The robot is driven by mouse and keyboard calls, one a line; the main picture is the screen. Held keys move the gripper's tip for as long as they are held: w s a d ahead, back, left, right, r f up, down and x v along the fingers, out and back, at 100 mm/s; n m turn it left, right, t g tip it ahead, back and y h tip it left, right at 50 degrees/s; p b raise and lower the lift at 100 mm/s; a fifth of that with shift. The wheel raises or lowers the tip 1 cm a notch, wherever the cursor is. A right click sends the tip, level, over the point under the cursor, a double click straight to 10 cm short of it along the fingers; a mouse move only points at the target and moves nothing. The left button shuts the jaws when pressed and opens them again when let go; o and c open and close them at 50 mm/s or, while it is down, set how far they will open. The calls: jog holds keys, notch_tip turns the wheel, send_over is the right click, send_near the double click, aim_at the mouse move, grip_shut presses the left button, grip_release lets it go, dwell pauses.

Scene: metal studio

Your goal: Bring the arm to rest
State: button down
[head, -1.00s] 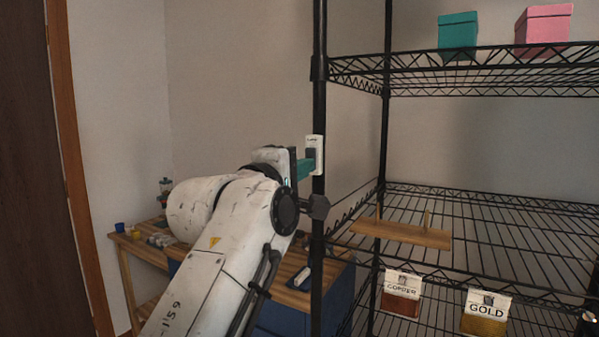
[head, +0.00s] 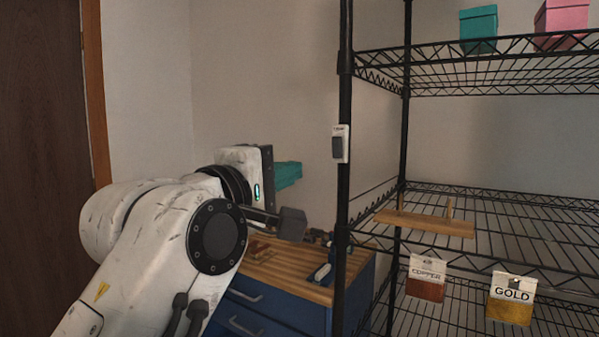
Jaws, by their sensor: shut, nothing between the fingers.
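My arm, white and scuffed, reaches up from the lower left of the head view, bent at the elbow. My gripper (head: 288,174) has teal fingers that point right; they are shut and empty. It hangs in front of the bare wall, left of the shelf post and apart from it. The white switch box (head: 341,143) with a dark rocker is fixed on the black post, to the right of the fingertips.
A black wire shelf (head: 480,190) fills the right side, with teal (head: 478,30) and pink (head: 561,24) boxes on top. A wooden rack (head: 424,222) sits lower. A blue drawer bench (head: 270,310) with a wooden top stands below my gripper. A brown door (head: 40,150) is at left.

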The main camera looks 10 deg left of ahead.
jog(key=shift+s+a, duration=0.1)
jog(key=shift+s, duration=0.2)
